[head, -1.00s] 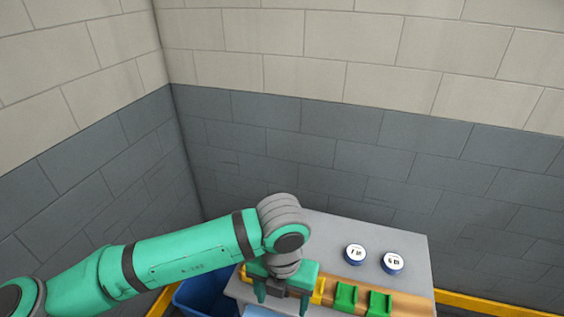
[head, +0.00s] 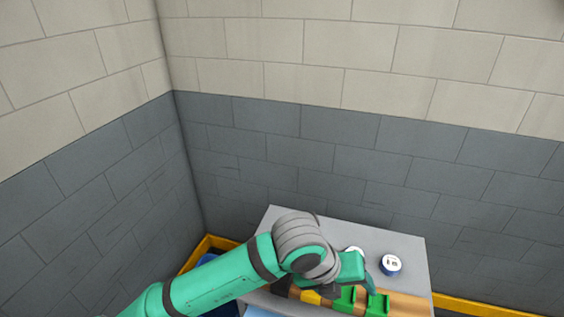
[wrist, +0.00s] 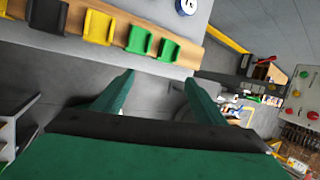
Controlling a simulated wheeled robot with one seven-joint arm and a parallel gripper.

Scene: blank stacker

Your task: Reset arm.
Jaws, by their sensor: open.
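My gripper (head: 353,276) is over the grey bench (head: 410,243), near the green pieces on the wooden strip. In the wrist view its two green fingers stand apart (wrist: 160,78) with nothing between them. On the strip (wrist: 209,33) the wrist view shows a black piece (wrist: 47,15), a yellow piece (wrist: 98,27) and two green pieces, one (wrist: 138,40) beside the other (wrist: 168,49). In the head view my arm hides part of the strip.
A blue and white round button (head: 391,264) sits on the bench; a second (head: 353,250) is mostly hidden behind my gripper. A blue bin (head: 206,259) and yellow edging (head: 207,242) lie at left. In the wrist view, shelves and a panel (wrist: 301,90) stand at right.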

